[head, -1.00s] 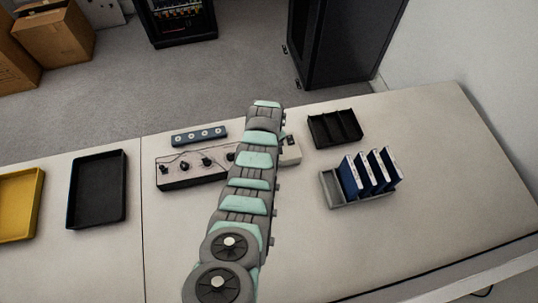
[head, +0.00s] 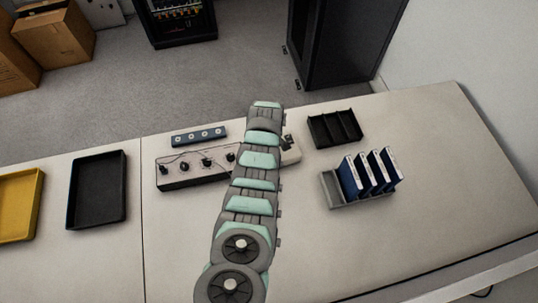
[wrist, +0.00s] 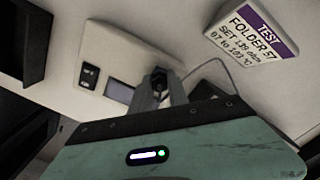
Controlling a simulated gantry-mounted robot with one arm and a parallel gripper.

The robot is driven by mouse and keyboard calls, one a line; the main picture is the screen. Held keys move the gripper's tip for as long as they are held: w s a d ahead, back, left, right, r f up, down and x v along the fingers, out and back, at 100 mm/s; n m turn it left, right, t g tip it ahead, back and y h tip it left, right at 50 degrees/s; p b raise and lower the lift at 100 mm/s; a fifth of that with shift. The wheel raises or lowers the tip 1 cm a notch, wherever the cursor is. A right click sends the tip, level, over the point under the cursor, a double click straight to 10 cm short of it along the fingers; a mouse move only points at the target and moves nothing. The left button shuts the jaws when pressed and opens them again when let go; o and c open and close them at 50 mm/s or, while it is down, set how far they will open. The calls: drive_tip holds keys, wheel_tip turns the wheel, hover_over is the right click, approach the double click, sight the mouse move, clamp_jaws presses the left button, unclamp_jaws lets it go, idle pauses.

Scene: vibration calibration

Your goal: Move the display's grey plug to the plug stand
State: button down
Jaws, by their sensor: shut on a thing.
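In the wrist view my gripper (wrist: 160,84) is shut on a small dark plug (wrist: 159,73), whose grey colour I cannot confirm. A thin grey cable (wrist: 212,63) curves beside the fingers. The cream display (wrist: 120,52), with a grey screen and a black switch, lies just beyond the fingertips; whether the plug touches it I cannot tell. In the head view part of the display (head: 291,154) shows right of my arm, which hides my gripper and the plug. A blue strip (head: 199,136) with several round sockets, possibly the plug stand, lies at the table's back.
A long panel (head: 191,178) with black knobs and wires lies left of my arm. A black divided tray (head: 335,129) and a grey rack (head: 330,190) with blue folders stand right. A labelled block (wrist: 252,32) appears upper right in the wrist view. The right front table is clear.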

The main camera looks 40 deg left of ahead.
drive_tip(key=shift+n, duration=0.3)
drive_tip(key=shift+r+p, duration=0.6)
drive_tip(key=shift+r, duration=0.05)
idle(0.7)
drive_tip(key=shift+r+p, duration=1.45)
drive_tip(key=shift+r, duration=0.2)
wheel_tip(320, 180, up, 6)
drive_tip(key=p, duration=0.5)
